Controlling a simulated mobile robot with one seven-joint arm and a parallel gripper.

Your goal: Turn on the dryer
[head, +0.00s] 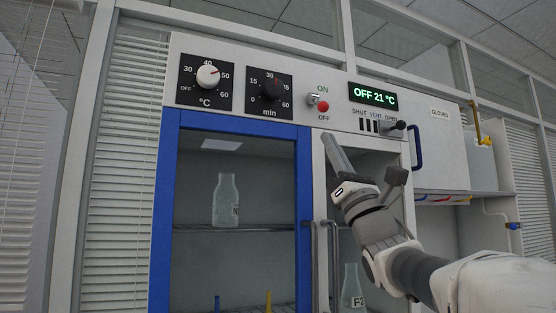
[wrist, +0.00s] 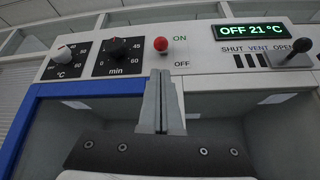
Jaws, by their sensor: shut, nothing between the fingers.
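The dryer (head: 238,124) is a white cabinet with a control panel across its top. Its toggle switch (head: 318,103) has a red ball tip, with ON marked above and OFF below; in the head view the ball hangs down towards OFF. The red ball also shows in the wrist view (wrist: 161,44). The display (head: 373,96) reads OFF 21 °C. My gripper (head: 327,137) is shut and empty, its fingers pointing up just below the switch. In the wrist view the fingertips (wrist: 161,73) appear below the red ball, apart from it.
Left of the switch are a temperature dial (head: 208,76) and a minutes dial (head: 269,90). A vent lever (head: 396,126) is to the right. A blue-framed door (head: 169,205) shows a bottle (head: 226,200) inside. A GLOVES box (head: 440,150) is at right.

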